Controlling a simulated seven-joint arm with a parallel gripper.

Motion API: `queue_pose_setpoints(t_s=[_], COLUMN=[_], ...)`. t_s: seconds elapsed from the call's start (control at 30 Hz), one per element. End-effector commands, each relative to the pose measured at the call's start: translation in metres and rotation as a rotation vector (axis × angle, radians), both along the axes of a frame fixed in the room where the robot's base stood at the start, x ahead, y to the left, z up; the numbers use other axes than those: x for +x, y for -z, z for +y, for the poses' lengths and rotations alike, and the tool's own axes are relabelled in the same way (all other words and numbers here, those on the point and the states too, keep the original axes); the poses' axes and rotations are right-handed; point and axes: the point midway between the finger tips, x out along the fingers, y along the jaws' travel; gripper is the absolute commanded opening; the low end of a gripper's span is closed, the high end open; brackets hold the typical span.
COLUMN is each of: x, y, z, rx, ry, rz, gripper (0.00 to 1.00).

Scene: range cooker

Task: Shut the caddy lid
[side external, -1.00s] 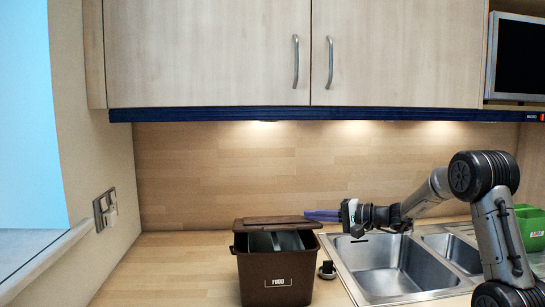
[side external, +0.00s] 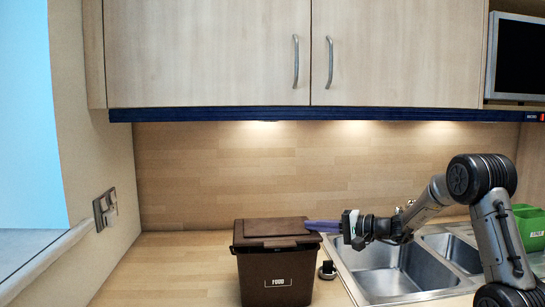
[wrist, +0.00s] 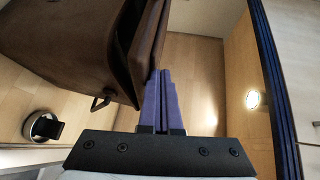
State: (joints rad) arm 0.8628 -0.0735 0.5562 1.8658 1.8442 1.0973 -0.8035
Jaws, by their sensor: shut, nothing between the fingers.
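The brown food caddy (side external: 275,275) stands on the worktop left of the sink. Its brown lid (side external: 272,230) lies down over the top of the caddy, and no opening shows in the side view. My gripper (side external: 308,225) is shut and empty, with its purple fingers at the lid's right edge. In the wrist view the caddy (wrist: 75,40) fills the upper left, and the fingertips of my gripper (wrist: 160,75) are against or very close to the lid's edge (wrist: 145,45). I cannot tell whether the lid is fully seated.
A double steel sink (side external: 385,270) lies right of the caddy. A small dark round fitting (side external: 327,270) stands between them, also in the wrist view (wrist: 43,126). A green container (side external: 530,227) stands far right. Worktop left of the caddy is clear.

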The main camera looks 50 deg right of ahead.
Motion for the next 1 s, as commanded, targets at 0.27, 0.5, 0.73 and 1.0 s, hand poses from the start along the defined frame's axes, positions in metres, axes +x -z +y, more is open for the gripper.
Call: queue_pose_setpoints(t_s=[0.27,0.5,0.73,1.0], x=[0.000,0.000,0.000,0.000], y=[0.000,0.005,0.010,-0.008], z=[0.000,0.000,0.000,0.000], rx=[0.000,0.000,0.000,-0.003], ry=[0.000,-0.001,-0.001,0.000], rz=[0.000,0.000,-0.001,-0.003], gripper=[0.00,0.00,0.00,0.00])
